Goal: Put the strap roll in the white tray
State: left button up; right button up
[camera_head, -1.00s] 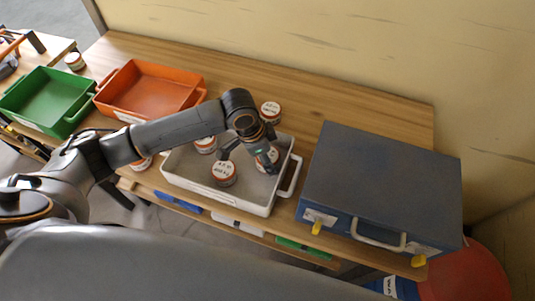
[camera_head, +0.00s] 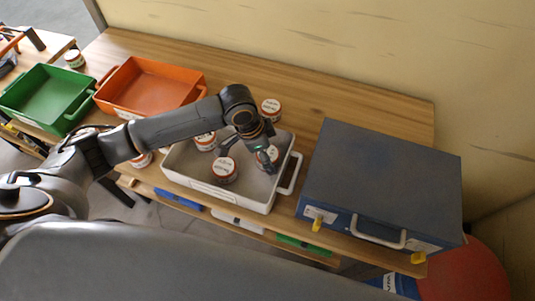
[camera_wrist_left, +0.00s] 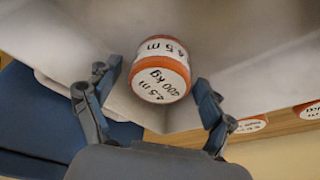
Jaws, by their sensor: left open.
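The white tray (camera_head: 232,198) stands mid-table with a grey floor. Three strap rolls, orange-red with white labels, are in it: one at the front (camera_head: 224,170), one at the back left (camera_head: 205,141) and one at the right (camera_head: 267,157), partly hidden by my gripper. My left gripper (camera_head: 247,158) is low over the tray's right half, open. In the left wrist view, a strap roll (camera_wrist_left: 160,72) lies between the spread fingers of my left gripper (camera_wrist_left: 156,78), label facing the camera, with gaps at both sides. My right gripper is not in view.
Another strap roll (camera_head: 270,107) stands behind the tray, and one (camera_head: 141,160) is partly hidden by my arm. An orange tray (camera_head: 150,85) and a green tray (camera_head: 45,95) stand left. A blue-grey case (camera_head: 380,185) stands close right. The table behind is mostly clear.

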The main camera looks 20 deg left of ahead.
pick_arm(q)
jog(key=b+v, duration=0.1)
jog(key=v, duration=1)
jog(key=shift+r, duration=0.15)
jog(key=shift+s, duration=0.1)
